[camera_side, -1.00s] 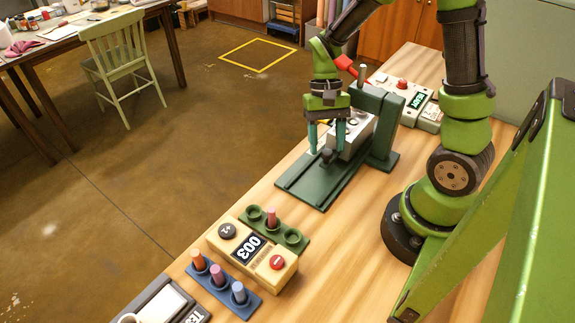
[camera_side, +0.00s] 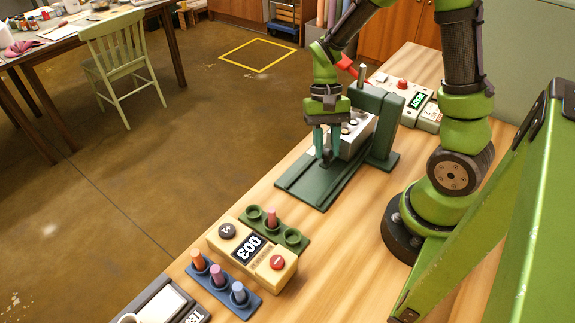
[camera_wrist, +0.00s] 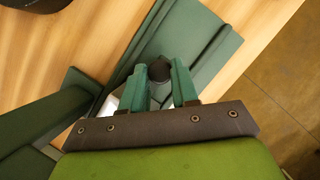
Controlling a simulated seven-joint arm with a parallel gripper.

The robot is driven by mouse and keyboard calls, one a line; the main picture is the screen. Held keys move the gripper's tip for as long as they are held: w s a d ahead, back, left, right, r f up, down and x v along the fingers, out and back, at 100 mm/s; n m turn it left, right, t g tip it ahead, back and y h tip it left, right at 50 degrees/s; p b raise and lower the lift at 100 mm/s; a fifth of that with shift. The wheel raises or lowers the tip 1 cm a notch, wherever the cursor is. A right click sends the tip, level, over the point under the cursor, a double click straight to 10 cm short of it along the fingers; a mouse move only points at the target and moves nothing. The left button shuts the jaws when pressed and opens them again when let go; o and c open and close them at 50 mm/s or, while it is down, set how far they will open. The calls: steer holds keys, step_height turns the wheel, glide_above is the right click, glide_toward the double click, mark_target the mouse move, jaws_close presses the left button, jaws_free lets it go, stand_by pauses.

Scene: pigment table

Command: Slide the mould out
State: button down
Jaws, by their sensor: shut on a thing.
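The mould is a light grey metal block (camera_side: 352,138) on the dark green press base (camera_side: 306,190), partly under the press frame (camera_side: 380,135). Its dark round knob (camera_wrist: 160,70) points toward the open end of the base. My gripper (camera_side: 326,158) points down at the mould's near end, with its teal fingers closed on the knob. The wrist view shows the fingers (camera_wrist: 166,80) on either side of the knob. Most of the mould is hidden behind the fingers and wrist in that view.
A red-handled lever (camera_side: 347,66) rises behind the press. A box with a red button and green display (camera_side: 415,99) stands behind it. A counter box reading 003 (camera_side: 249,247), a green peg rack (camera_side: 292,237) and a blue peg rack (camera_side: 221,280) stand in front. The base's front track is clear.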

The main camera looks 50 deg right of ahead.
steer(key=a, duration=1.3)
steer(key=shift+a, duration=0.1)
steer(key=c, duration=1)
jaws_free()
steer(key=shift+o, duration=0.7)
steer(key=shift+r, duration=0.1)
steer(key=shift+w+d+r, duration=0.1)
steer(key=shift+d+r, duration=0.1)
steer(key=v, duration=1.6)
steer(key=shift+r, duration=0.15)
